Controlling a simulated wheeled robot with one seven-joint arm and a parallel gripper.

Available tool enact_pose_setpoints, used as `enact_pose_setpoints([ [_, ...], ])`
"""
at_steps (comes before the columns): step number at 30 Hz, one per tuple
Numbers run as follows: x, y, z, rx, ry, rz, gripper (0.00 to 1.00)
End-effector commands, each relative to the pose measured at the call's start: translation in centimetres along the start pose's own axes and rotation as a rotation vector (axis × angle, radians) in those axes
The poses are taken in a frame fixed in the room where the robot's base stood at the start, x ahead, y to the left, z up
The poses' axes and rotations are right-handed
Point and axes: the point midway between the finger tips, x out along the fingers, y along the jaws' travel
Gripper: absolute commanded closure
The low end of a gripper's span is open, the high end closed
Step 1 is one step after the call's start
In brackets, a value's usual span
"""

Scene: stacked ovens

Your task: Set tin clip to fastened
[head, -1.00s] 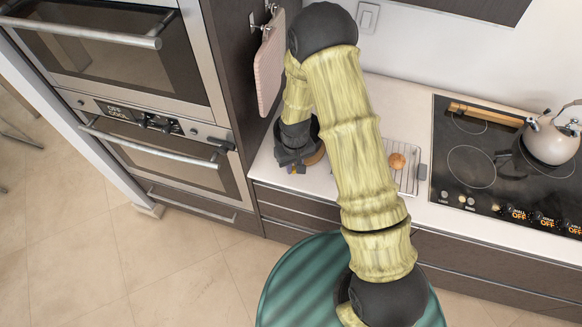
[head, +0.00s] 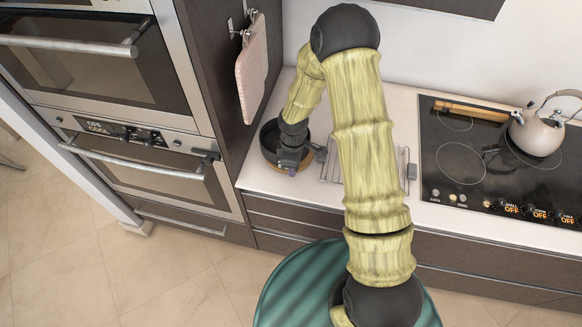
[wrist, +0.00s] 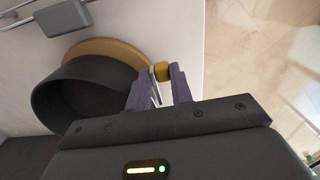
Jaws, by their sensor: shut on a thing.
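A dark round tin (head: 268,150) stands on the counter beside the oven column. It shows large at the left of the wrist view (wrist: 75,100), with a tan disc (wrist: 112,48) partly behind it; I cannot tell if that disc is its lid. A small mustard-yellow piece (wrist: 161,71), which looks like the tin clip, is at the tin's edge, beside a thin metal strip. My gripper (wrist: 160,82) has its purple fingers closed around the yellow piece. In the head view my gripper (head: 291,164) is at the tin's front right side and hides part of it.
A wire rack (head: 330,170) with a grey end piece (head: 412,171) lies to the right, partly behind my arm. The cooktop (head: 465,160) carries a kettle (head: 537,132). Stacked ovens (head: 150,165) stand at left. A pink board (head: 251,70) hangs above the tin.

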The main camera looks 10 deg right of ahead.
Motion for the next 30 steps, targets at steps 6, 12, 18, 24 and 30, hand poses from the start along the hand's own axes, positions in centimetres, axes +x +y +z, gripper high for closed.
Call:
enact_pose_setpoints([
  [6, -0.02, 0.40, 0.12, -0.086, 0.000, -0.001, 1.00],
  [12, -0.02, 0.51, 0.11, -0.113, 0.000, 0.000, 1.00],
  [18, -0.01, 0.51, 0.10, -0.114, 0.000, 0.000, 1.00],
  [24, -0.01, 0.51, 0.10, -0.113, 0.000, 0.000, 0.62],
  [30, -0.01, 0.51, 0.11, -0.113, 0.000, 0.000, 0.62],
])
